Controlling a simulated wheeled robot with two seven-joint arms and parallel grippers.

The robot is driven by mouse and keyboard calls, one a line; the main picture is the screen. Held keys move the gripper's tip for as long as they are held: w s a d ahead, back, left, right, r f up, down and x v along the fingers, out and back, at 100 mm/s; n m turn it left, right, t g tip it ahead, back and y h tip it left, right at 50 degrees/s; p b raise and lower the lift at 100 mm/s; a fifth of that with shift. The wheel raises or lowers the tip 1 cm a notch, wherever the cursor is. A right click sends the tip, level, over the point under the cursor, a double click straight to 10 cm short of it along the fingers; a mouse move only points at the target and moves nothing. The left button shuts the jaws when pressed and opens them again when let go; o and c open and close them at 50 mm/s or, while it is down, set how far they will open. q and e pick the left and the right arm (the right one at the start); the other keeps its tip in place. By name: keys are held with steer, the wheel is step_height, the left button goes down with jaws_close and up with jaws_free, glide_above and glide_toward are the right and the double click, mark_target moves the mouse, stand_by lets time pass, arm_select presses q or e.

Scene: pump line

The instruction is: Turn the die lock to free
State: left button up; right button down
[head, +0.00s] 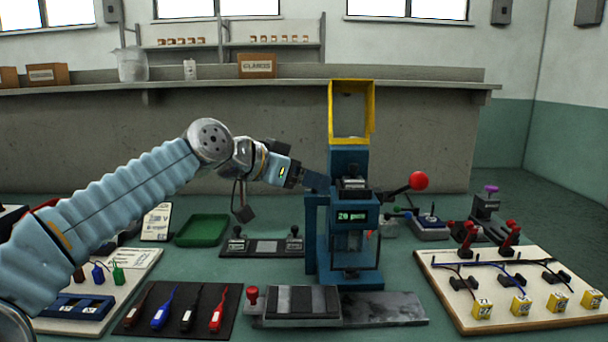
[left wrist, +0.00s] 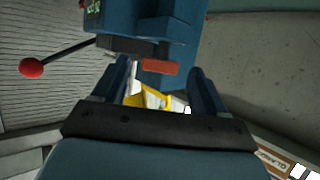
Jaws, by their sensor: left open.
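The blue press (head: 350,245) stands in the middle of the bench, with a green-lit display, a yellow frame on top and a red-knobbed lever (head: 419,181) on its right. In the left wrist view, a small reddish-brown tab (left wrist: 160,67) sits on the press body (left wrist: 150,22); it may be the die lock, but I see no label. My left gripper (head: 322,183) is at the upper left side of the press. In the left wrist view its fingers (left wrist: 159,84) are open and apart, with the tab just beyond and between their tips. I cannot tell which setting the tab is in.
The yellow frame (head: 332,112) rises above the press. A grey striped pad (head: 295,301) lies in front, a black mat (head: 180,310) with coloured tools front left, and a white board (head: 450,285) with yellow blocks at right. A green tray (head: 203,230) sits behind, left of the press.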

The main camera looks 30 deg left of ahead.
arm_select(q)
steer(key=c, duration=1.1)
steer(key=shift+o, duration=0.2)
steer(key=shift+f, duration=0.1)
steer(key=n+y, duration=0.1)
steer(key=n+y+b, duration=0.1)
steer(key=y+b, duration=0.1)
steer(key=shift+d+f+n+t, duration=0.1)
steer(key=shift+d+n+t, duration=0.15)
steer(key=shift+n+t, duration=0.15)
steer(key=shift+w+d+r+n+g+y+b, duration=0.1)
steer(key=shift+d+n+g+y+b, duration=0.35)
steer(key=shift+n+y, duration=0.9)
steer(key=shift+d+r+n+g+y+b, duration=0.15)
steer(key=shift+n+y+b, duration=0.55)
steer(key=shift+n+y, duration=0.7)
steer(key=shift+w+d+f+n+g+y+b, duration=0.1)
steer(key=shift+d+n+g+y+b, duration=0.35)
steer(key=shift+n+y, duration=0.9)
steer(key=shift+s+a+y, duration=0.1)
steer(key=shift+a+y, duration=0.05)
steer(key=shift+y, duration=0.25)
